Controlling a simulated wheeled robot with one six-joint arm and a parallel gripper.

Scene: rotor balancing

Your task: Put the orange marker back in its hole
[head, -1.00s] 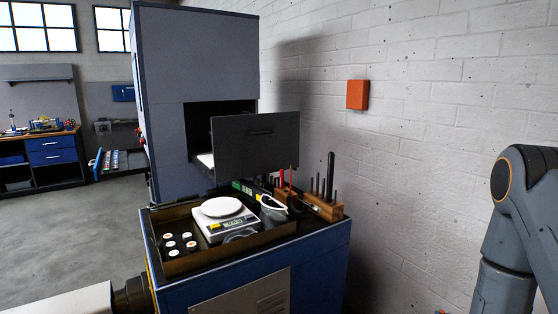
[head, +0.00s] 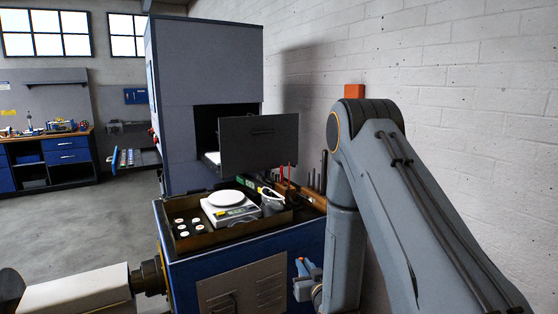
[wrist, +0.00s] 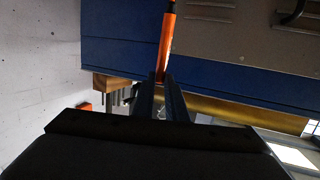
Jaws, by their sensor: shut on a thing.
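The orange marker (wrist: 165,48) stands between the fingers of my gripper (wrist: 160,80) in the wrist view and points away from it. My gripper is shut on it. Wooden tool blocks (head: 284,188) stand on the cabinet top at the right, holding red and dark tools. One wooden block also shows in the wrist view (wrist: 103,84). I cannot make out an empty hole.
A scale (head: 230,208) and several small white-topped pieces (head: 188,227) sit in a tray on the cabinet (head: 184,268). A grey machine with a dark panel (head: 258,145) rises behind. The brick wall (head: 440,70) is close on the right.

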